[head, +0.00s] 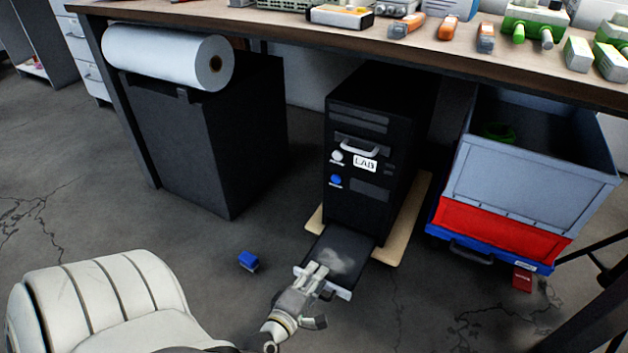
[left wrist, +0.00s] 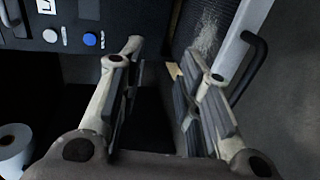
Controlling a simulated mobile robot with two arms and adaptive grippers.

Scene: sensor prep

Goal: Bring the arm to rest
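My left gripper (head: 318,275) is low over the pulled-out tray (head: 345,250) at the foot of the black computer tower (head: 352,140), near the tray's pale front edge. The tower carries a "LAB" label, a white and a blue button, and a handle. Pale dust lies on the tray. In the left wrist view, the fingers of my left gripper (left wrist: 162,85) stand apart with nothing seen held between them. The tray's white front edge (left wrist: 236,50) and dark handle (left wrist: 250,70) are right of the fingers there; I cannot tell whether they touch. My right gripper is out of view.
A small blue block (head: 248,261) lies on the floor left of the tray. A black cabinet (head: 225,150) with a white roll (head: 170,60) stands left. A grey bin (head: 530,180) on a blue base stands right. The desk (head: 290,28) overhangs the tower. Floor in front is mostly clear.

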